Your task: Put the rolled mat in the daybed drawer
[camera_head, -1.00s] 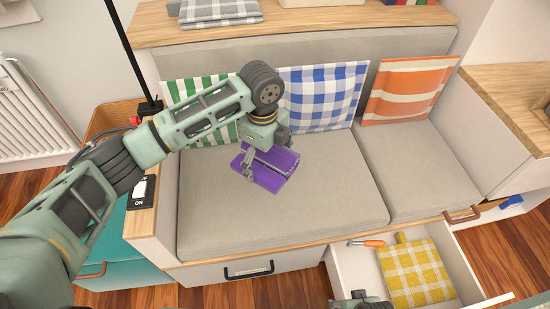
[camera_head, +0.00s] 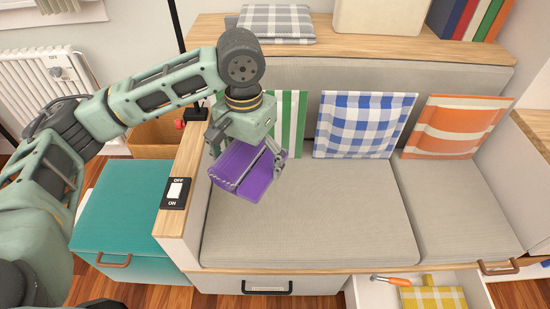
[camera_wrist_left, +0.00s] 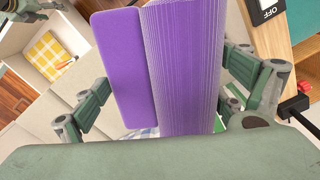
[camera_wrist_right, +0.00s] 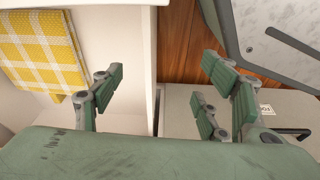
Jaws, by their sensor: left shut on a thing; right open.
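The purple rolled mat (camera_head: 250,178) is held above the left end of the daybed seat, near the wooden-topped armrest. My left gripper (camera_head: 247,156) is shut on it, and the mat also shows between its fingers in the left wrist view (camera_wrist_left: 180,70). The open white daybed drawer (camera_head: 372,294) is at the bottom right of the head view, partly cut off. It holds a yellow checked cloth (camera_head: 432,297) and an orange-handled tool (camera_head: 393,281). My right gripper (camera_wrist_right: 160,98) is open and empty beside the drawer's side wall in the right wrist view.
A closed drawer with a black handle (camera_head: 267,287) is left of the open one. A teal chest (camera_head: 130,215) stands left of the armrest (camera_head: 185,200). Striped and checked cushions (camera_head: 365,125) lean on the backrest. The grey seat's middle (camera_head: 330,215) is clear.

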